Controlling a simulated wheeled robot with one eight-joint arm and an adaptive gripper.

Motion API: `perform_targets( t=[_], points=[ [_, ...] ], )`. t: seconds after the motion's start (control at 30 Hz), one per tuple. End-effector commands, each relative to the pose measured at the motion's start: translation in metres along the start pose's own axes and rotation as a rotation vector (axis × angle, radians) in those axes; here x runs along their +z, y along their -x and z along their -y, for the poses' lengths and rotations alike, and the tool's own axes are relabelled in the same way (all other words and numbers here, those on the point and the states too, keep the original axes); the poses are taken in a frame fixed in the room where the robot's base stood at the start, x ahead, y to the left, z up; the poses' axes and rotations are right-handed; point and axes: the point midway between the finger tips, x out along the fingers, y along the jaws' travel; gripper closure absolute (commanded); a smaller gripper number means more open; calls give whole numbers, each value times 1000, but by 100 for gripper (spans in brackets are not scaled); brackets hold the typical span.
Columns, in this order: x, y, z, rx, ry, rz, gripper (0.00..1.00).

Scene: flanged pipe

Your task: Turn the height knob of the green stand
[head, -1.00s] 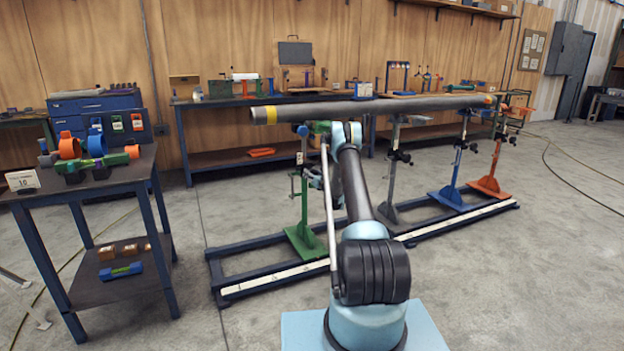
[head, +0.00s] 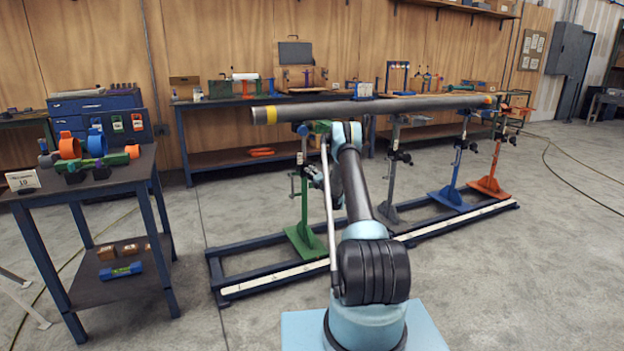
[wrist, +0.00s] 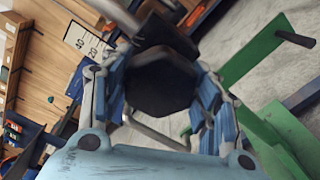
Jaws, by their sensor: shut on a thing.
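The green stand (head: 303,232) stands at the near left end of the rail frame, under the pipe's yellow-banded end. Its green parts also show at the right of the wrist view (wrist: 262,58). The dark, faceted height knob (wrist: 160,82) fills the middle of the wrist view. My gripper (wrist: 163,90) is shut on this knob, with a blue-padded finger on each side. A scale with numbers (wrist: 84,42) shows just beyond the knob. In the head view my arm hides the knob and most of the gripper.
The long grey pipe (head: 350,108) lies across the grey stand (head: 392,180), blue stand (head: 452,190) and orange stand (head: 492,180) too. A dark rail frame (head: 258,250) runs under them. A side table (head: 120,182) stands at left. Floor between is clear.

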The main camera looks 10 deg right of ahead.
Motion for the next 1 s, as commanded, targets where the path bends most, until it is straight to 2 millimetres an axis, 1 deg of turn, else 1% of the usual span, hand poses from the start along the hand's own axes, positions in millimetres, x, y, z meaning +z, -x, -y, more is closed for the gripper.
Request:
perform_targets(
  t=[0.03, 0.6, 0.8, 1.0],
  points=[
    [4, 0, 2, -3, -44, 6, 68],
    [4, 1, 4, -2, -580, 9, 68],
    [4, 1, 5, -1, -741, 9, 68],
    [4, 2, 5, -1, -860, 9, 68]
  ],
)
